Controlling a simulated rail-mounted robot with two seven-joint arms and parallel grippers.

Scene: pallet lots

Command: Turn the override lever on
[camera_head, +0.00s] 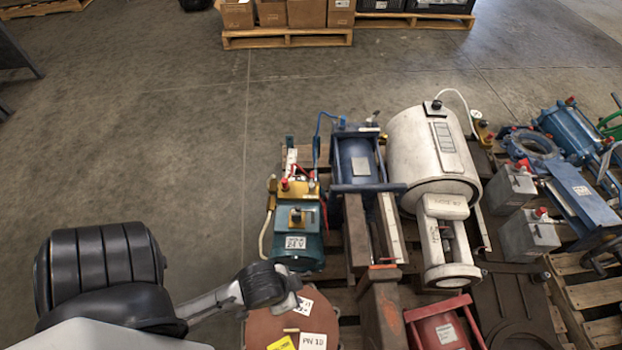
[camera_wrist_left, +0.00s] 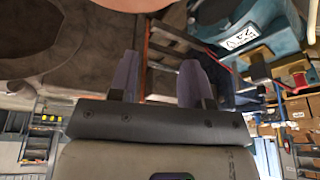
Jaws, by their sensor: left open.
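Which part is the override lever I cannot tell for sure. A teal machine (camera_head: 297,248) with a white label, brass-coloured top parts and a small red knob (camera_head: 285,184) stands on the pallet at the centre. My right gripper is not seen.
A reddish-brown disc (camera_head: 276,327) with tags lies beside my left wrist. A blue machine (camera_head: 357,160), a large white cylinder (camera_head: 425,150) and a red frame (camera_head: 445,326) crowd the pallet to the right. The floor to the left is open. Boxes stand on a pallet (camera_head: 287,39) behind.

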